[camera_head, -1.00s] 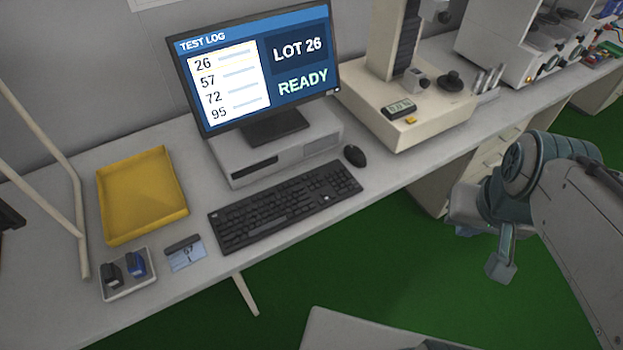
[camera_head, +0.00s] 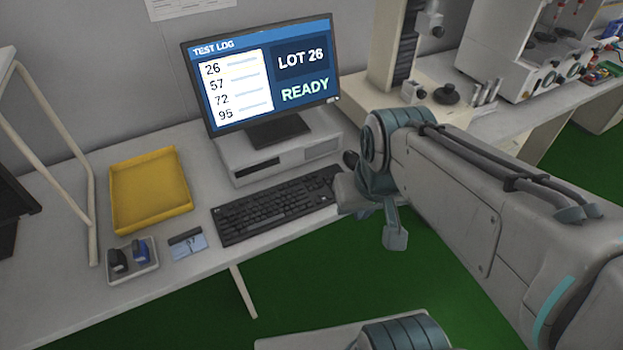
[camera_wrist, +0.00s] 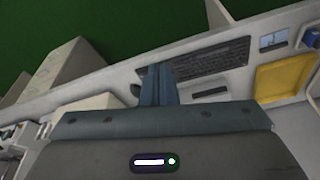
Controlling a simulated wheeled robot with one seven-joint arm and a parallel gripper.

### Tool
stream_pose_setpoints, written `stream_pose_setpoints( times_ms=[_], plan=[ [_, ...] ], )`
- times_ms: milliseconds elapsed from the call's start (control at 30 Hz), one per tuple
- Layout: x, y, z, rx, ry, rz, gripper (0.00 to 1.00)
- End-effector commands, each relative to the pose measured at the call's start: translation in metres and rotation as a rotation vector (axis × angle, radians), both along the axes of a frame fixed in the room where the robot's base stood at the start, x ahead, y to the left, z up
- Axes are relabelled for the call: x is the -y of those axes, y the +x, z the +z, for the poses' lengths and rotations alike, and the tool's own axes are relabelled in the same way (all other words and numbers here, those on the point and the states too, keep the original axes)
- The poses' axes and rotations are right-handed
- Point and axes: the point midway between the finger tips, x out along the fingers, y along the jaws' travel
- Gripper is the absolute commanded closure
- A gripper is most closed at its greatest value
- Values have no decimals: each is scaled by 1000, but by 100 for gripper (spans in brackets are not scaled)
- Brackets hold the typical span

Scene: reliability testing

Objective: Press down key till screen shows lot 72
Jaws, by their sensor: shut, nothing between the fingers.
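The monitor screen (camera_head: 262,75) reads "TEST LOG", lists 26, 57, 72 and 95, and shows "LOT 26" and "READY". The black keyboard (camera_head: 275,206) lies on the bench in front of it; its right end is close to my arm in the head view. The down key is too small to pick out. In the head view the fingertips are hidden behind my arm, to the right of the keyboard.
A yellow tray (camera_head: 151,226) lies left of the keyboard. A small tray with stamps (camera_head: 133,277) and a card (camera_head: 188,244) sit near the bench's front edge. The computer case (camera_head: 240,176) is under the monitor. A mouse (camera_head: 350,160) is partly hidden by my arm.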

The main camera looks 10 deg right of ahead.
Motion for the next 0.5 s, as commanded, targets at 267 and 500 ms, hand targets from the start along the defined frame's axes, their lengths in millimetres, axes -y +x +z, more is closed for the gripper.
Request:
stream_pose_setpoints(
  times_ms=[267,500],
  plan=[
    [10,15,-5,21,-49,15,100],
    [51,103,-30,152,-293,188,100]
  ],
)
